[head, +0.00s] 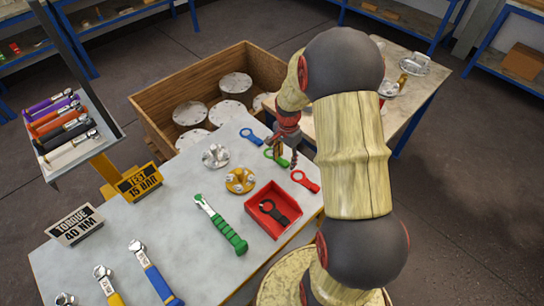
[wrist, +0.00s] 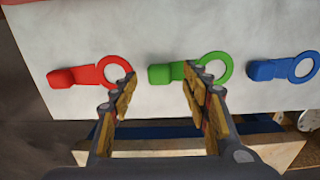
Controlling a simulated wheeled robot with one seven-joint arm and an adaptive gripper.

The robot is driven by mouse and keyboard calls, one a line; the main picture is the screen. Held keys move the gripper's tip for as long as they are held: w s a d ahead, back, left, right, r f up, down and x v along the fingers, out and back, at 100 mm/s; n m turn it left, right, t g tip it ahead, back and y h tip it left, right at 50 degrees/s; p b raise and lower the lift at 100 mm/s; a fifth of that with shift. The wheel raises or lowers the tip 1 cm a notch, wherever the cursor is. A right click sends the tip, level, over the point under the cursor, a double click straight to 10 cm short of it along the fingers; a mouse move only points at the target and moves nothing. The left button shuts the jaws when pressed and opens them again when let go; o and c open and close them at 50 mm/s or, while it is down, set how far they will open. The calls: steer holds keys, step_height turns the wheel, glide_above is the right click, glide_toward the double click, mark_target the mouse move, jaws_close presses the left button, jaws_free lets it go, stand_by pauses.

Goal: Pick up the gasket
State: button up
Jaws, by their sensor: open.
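Several flat ring gaskets with tabs show. The green gasket (head: 272,155) lies on the table under my gripper (head: 284,157), partly hidden by it. The red gasket (head: 306,181) lies nearer the camera and the blue gasket (head: 250,136) farther away. A black gasket (head: 268,206) is in the red tray (head: 252,206). In the wrist view my gripper (wrist: 160,84) is open and empty, its fingertips either side of the tab of the green gasket (wrist: 222,58). The red gasket (wrist: 115,62) is left and the blue gasket (wrist: 262,70) right. The height above the table is unclear.
A silver flange (head: 215,156) and a brass flange (head: 240,180) stand near the tray. A green-handled wrench (head: 222,226) lies in front. A wooden crate (head: 160,110) with metal discs is behind. Signs (head: 139,182) and more wrenches are at left.

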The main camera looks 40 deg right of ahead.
steer(key=shift+f, duration=0.55)
steer(key=shift+c, duration=0.8)
steer(key=c, duration=0.9)
